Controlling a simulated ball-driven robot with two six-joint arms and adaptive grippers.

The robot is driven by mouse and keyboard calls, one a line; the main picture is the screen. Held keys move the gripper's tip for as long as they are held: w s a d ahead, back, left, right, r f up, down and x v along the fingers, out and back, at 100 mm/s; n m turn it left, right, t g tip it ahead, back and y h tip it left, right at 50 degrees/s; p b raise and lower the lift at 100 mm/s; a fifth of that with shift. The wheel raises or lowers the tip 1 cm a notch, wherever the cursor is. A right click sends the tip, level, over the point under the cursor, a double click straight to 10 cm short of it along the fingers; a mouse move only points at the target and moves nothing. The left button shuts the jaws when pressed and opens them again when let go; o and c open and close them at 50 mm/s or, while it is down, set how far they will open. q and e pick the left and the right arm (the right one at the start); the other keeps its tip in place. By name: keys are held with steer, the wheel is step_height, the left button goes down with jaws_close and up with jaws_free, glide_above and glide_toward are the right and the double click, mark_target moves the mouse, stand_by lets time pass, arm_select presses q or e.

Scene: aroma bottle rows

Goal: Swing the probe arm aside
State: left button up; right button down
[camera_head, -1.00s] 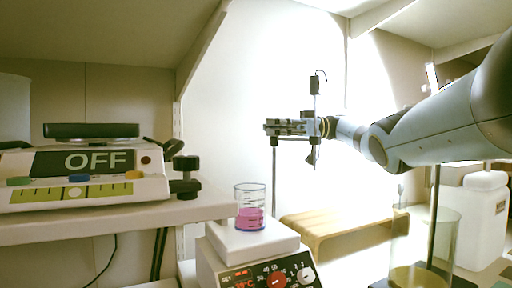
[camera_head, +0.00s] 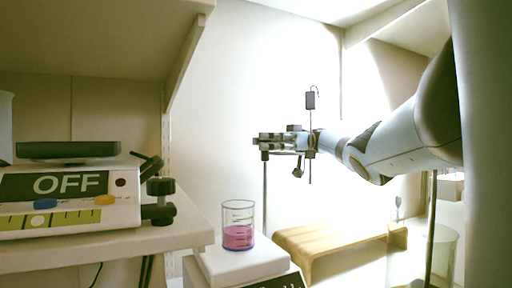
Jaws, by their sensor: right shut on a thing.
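The probe arm (camera_head: 283,152) is a thin dark bar at the top of an upright stand rod (camera_head: 264,195). A slim vertical probe (camera_head: 310,101) with a dark block hangs by its right end. My right gripper (camera_head: 268,142) reaches in from the right at the height of the bar and is shut on the probe arm; the fingers partly hide the grip. A glass beaker (camera_head: 238,236) with pink liquid stands on the white hotplate (camera_head: 245,264), lower left of the probe. My left gripper is not in view.
A shelf (camera_head: 100,247) at left carries a device with an OFF sign (camera_head: 68,184) and a black knob. A clear glass vessel (camera_head: 440,255) stands at lower right.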

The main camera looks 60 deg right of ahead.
steer(key=shift+d+r, duration=0.2)
steer(key=shift+r, duration=0.1)
steer(key=c, duration=1.5)
jaws_free()
steer(key=shift+s+d, duration=0.1)
steer(key=shift+s, duration=0.05)
steer(key=shift+o, duration=1.4)
steer(key=shift+s+d+f, duration=0.15)
steer(key=shift+d, duration=0.05)
steer(key=shift+o, duration=1.4)
steer(key=shift+f, duration=0.1)
steer(key=shift+a, duration=0.2)
step_height(320, 180, up, 10)
